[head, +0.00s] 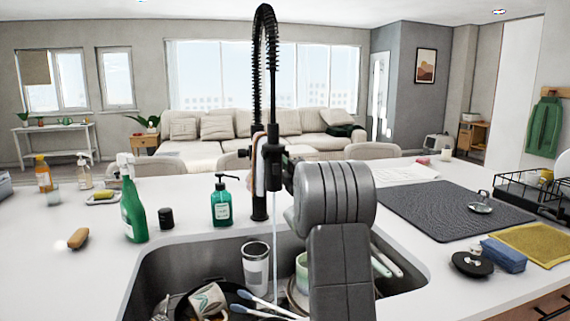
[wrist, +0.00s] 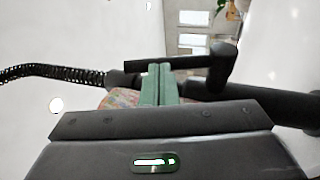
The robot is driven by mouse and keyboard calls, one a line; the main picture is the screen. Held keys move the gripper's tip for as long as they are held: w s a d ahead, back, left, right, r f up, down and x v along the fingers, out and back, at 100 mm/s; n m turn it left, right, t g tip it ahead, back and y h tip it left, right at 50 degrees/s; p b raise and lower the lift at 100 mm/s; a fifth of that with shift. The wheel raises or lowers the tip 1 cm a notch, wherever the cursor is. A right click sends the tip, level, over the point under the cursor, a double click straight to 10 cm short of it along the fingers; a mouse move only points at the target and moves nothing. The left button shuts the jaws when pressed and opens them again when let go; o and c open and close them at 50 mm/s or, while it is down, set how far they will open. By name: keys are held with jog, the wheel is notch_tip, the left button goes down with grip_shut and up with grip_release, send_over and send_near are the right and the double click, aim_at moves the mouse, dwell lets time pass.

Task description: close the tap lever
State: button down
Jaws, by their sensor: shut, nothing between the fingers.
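The black tap (head: 259,190) with its spring hose stands behind the sink in the head view, and a thin stream of water (head: 274,230) runs from it. My arm hides the right side of the tap and my gripper there. In the wrist view the tap body (wrist: 285,112) lies across the right. The tap lever (wrist: 188,62), a dark bar joined to a thicker stub, crosses just beyond my fingertips. My gripper (wrist: 160,75) has its green fingers shut together with nothing between them. The tips are at or very near the lever; I cannot tell whether they touch.
The sink (head: 150,270) holds a tumbler (head: 256,268), dishes and brushes. A green soap pump (head: 221,203) and a spray bottle (head: 132,205) stand left of the tap. A dark drying mat (head: 440,208) lies right. The spring hose (wrist: 50,72) extends left in the wrist view.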

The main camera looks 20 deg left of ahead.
jog(key=r+h+p, duration=0.1)
jog(key=p, duration=0.1)
jog(key=w+a+g+h+p, duration=0.1)
jog(key=p, duration=0.1)
jog(key=shift+w+a+r+m, duration=0.15)
jog(key=shift+w+r+m, duration=0.15)
jog(key=shift+r, duration=0.05)
jog(key=shift+f, duration=0.1)
dwell(0.5)
